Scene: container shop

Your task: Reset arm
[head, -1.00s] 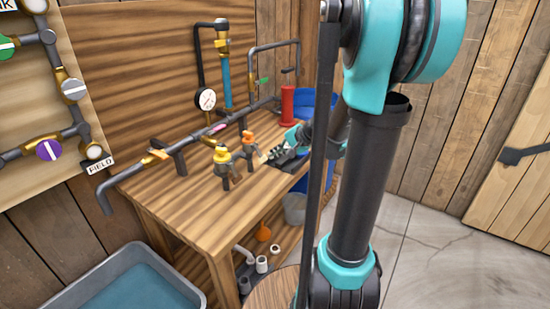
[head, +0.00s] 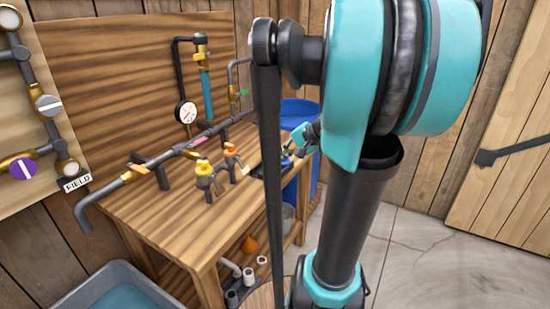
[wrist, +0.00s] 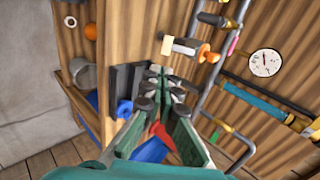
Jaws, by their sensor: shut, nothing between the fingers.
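My gripper (wrist: 154,88) shows in the wrist view with its fingers together and nothing held. In the head view it is partly hidden behind my arm, near the right end of the wooden workbench (head: 160,215). It is apart from the yellow-topped fitting (head: 203,178) and the orange-topped fitting (head: 232,158), which stand upright on the bench to its left. In the wrist view, a red object (wrist: 160,132) shows beyond the fingers.
A pipe run with a gauge (head: 186,111) stands along the bench's back. A blue barrel (head: 301,108) is beyond the bench's right end. A grey tub (head: 65,292) sits at front left. The concrete floor (head: 430,260) at right is clear.

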